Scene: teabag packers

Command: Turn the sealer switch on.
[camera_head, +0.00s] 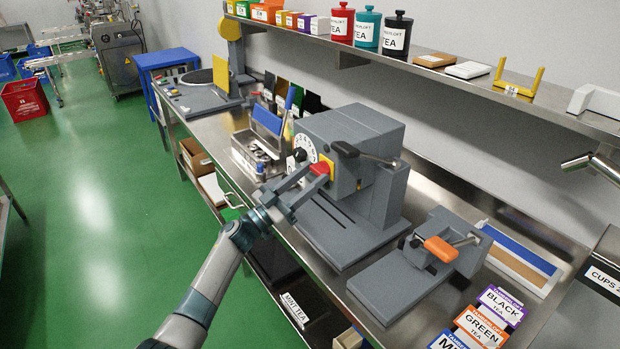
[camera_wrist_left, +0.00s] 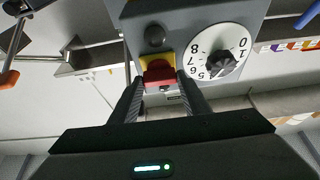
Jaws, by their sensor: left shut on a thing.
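The sealer (camera_head: 352,148) is a grey box-shaped machine on the steel table. Its front has a white dial (camera_head: 304,150) with a black knob, and a red switch (camera_head: 321,168) on a yellow plate. In the left wrist view the red switch (camera_wrist_left: 159,72) sits between the fingers, with the numbered dial (camera_wrist_left: 219,52) to its right. My left gripper (camera_head: 308,181) is at the sealer's front, shut on the red switch. In the left wrist view its fingers (camera_wrist_left: 159,88) flank the switch. My right gripper is not in view.
A grey press with an orange handle (camera_head: 440,249) stands to the right of the sealer. Tea boxes (camera_head: 480,326) lie at the front right. A metal bin (camera_head: 249,157) with a blue lid is behind the left gripper. A shelf (camera_head: 455,82) with jars runs above.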

